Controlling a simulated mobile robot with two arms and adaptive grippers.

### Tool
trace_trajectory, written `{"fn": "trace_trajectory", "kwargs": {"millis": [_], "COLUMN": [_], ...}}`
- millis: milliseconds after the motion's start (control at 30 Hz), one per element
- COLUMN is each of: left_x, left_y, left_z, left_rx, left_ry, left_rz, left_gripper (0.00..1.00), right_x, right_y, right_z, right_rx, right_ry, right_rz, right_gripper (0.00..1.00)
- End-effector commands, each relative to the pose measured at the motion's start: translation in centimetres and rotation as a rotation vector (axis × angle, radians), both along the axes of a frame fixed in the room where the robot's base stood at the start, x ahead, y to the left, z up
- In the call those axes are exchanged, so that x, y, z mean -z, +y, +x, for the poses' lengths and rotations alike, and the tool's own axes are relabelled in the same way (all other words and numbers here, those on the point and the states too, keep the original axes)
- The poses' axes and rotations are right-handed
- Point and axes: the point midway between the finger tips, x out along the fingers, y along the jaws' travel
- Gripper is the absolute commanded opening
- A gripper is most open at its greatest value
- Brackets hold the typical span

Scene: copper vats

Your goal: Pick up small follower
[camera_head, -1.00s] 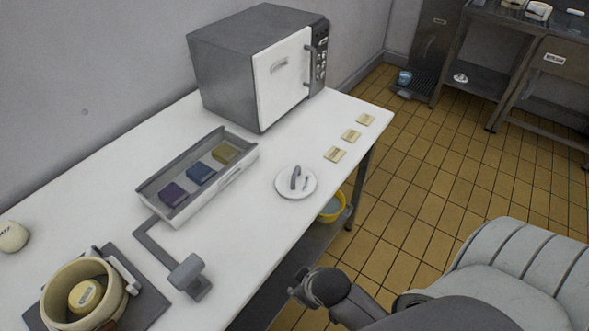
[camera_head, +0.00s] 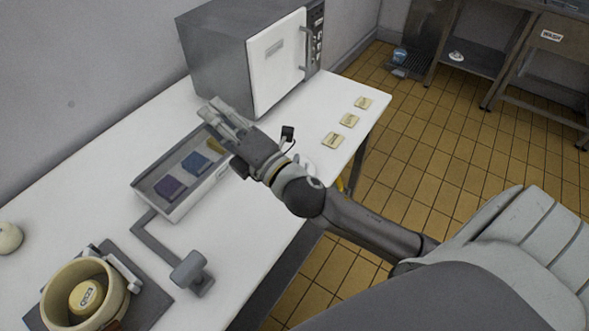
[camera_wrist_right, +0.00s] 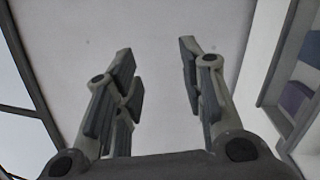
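I cannot tell for sure which thing is the small follower. A round cream disc (camera_head: 86,297) with a label sits inside a cream ring mould (camera_head: 54,309) at the lower left of the head view. A white round piece (camera_head: 313,167), largely hidden by my right arm, lies near the table's front edge. My right gripper (camera_head: 222,116) is above the table, beyond the grey-white tray and in front of the oven-like box. It is open and empty; the right wrist view shows its spread fingers (camera_wrist_right: 160,75) with nothing between them. My left gripper is not in view.
The tray (camera_head: 190,207) holds purple (camera_head: 169,187), blue (camera_head: 195,163) and partly hidden yellowish blocks. A grey box with white door (camera_head: 277,62) stands at the back. Three small cream squares (camera_head: 348,120) lie at right. A grey lever (camera_head: 188,270) stands near the mould.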

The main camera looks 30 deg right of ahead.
Motion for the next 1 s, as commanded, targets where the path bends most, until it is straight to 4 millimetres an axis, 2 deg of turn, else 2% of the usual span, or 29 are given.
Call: {"fn": "trace_trajectory", "kwargs": {"millis": [33,100,200,333,467,567,667,800,933,967,1000], "left_x": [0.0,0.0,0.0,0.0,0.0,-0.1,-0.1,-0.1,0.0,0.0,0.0], "left_y": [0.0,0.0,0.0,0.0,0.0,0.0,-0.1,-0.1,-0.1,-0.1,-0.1], "left_z": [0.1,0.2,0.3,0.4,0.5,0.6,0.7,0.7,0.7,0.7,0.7], "left_rx": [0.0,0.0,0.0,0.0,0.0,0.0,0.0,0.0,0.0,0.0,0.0], "left_ry": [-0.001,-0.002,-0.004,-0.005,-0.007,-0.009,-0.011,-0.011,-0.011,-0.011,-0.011], "left_rz": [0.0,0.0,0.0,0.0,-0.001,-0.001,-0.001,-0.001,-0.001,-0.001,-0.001], "left_gripper": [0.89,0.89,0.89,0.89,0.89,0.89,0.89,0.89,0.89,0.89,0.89], "right_x": [-1.6,-3.2,-3.9,-2.4,1.4,5.0,8.3,11.3,11.9,11.9,11.8], "right_y": [1.5,3.9,6.9,9.5,9.4,7.1,2.8,-5.7,-13.2,-14.5,-16.0], "right_z": [0.3,0.1,-0.7,-1.9,-2.6,-2.6,-2.1,-1.4,-1.4,-1.5,-1.7], "right_rx": [-0.061,-0.145,-0.266,-0.428,-0.608,-0.772,-0.969,-1.294,-1.582,1.626,1.644], "right_ry": [-0.106,-0.254,-0.461,-0.708,-0.922,-1.053,-1.145,-1.188,-1.152,1.131,1.087], "right_rz": [-0.138,-0.34,-0.634,-1.02,-1.408,-1.693,-1.962,-2.265,-2.422,2.425,2.379], "right_gripper": [0.37,0.37,0.37,0.37,0.37,0.37,0.37,0.37,0.37,0.37,0.37]}}
